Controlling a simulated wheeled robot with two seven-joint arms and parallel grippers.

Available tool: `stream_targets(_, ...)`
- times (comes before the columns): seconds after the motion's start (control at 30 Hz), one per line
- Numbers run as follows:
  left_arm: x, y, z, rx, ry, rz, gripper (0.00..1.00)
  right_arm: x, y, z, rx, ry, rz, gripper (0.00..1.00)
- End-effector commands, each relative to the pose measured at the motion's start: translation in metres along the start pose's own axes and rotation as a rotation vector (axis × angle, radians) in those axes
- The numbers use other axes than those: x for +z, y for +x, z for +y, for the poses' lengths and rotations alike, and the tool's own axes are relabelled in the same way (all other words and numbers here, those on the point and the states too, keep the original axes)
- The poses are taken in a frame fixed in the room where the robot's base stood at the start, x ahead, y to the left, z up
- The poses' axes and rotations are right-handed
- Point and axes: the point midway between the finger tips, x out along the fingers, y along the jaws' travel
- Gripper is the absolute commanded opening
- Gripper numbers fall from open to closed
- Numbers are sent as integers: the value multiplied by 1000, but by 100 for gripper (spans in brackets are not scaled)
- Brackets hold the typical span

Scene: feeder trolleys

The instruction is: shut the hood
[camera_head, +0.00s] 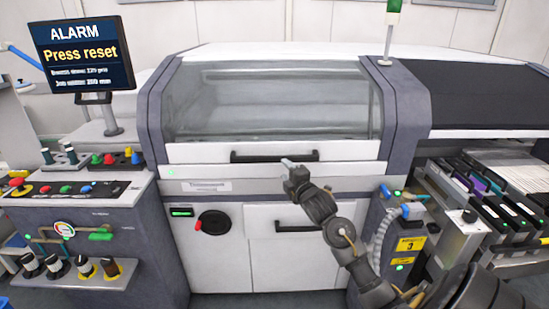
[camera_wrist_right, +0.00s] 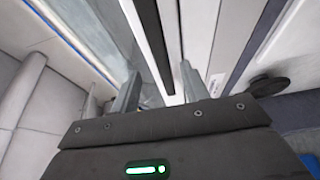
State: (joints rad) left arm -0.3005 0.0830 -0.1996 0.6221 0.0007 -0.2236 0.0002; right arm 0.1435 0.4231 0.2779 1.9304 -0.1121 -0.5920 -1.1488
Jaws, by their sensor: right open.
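The hood (camera_head: 275,102) is a wide clear window in a pale frame on the front of the machine. Its white lower rail carries a black bar handle (camera_head: 275,156). The hood looks lowered, with its rail close above the white front panel; I cannot tell whether a small gap remains. My right gripper (camera_head: 286,163) is at the handle, in front of its right part. In the right wrist view its two fingers (camera_wrist_right: 158,92) are apart with nothing clasped between them. A long black strip, probably the handle, runs up the picture ahead of them. My left gripper is out of view.
A screen (camera_head: 83,50) at the left reads ALARM, Press reset. A control console (camera_head: 70,188) with buttons stands below it. The lower front has a red-black knob (camera_head: 212,223) and a second black handle (camera_head: 297,227). Feeder trolley slots (camera_head: 500,215) fill the right side.

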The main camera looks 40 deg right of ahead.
Motion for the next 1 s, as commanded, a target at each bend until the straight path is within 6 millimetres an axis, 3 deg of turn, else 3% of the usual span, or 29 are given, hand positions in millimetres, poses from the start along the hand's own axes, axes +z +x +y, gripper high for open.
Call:
stream_targets(0.3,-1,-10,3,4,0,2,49,0,60,2,0,4,0,45)
stream_targets(0.5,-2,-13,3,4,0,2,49,0,84,1,1,3,0,45)
stream_targets(0.9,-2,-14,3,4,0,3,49,-1,92,0,1,1,1,45)
stream_targets(1.0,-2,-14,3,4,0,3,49,-1,92,0,1,1,1,35)
